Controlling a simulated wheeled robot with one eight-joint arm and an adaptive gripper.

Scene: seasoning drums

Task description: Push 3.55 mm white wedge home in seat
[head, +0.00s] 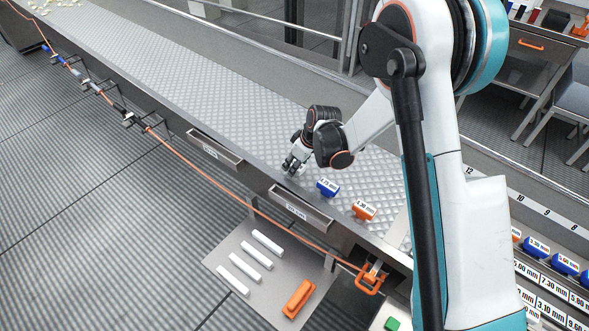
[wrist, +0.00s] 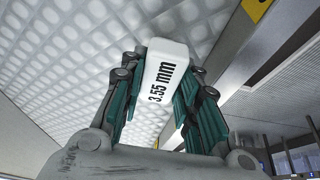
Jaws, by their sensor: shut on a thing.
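The white wedge (wrist: 163,85), marked "3.55 mm", is between my gripper's teal-padded fingers in the wrist view. My gripper (wrist: 160,98) is shut on it, with a finger on each side. In the head view my gripper (head: 292,166) is low over the near edge of the dimpled metal deck. There the wedge cannot be told apart from the fingers. The seat cannot be made out in either view, and I cannot tell whether the wedge touches one.
A blue block (head: 327,188) and an orange block (head: 365,210) stand on the deck right of my gripper. Labelled trays (head: 300,207) hang on its near side. An orange cable (head: 205,178) runs along it. A side plate (head: 228,262) holds white bars and an orange piece (head: 298,298).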

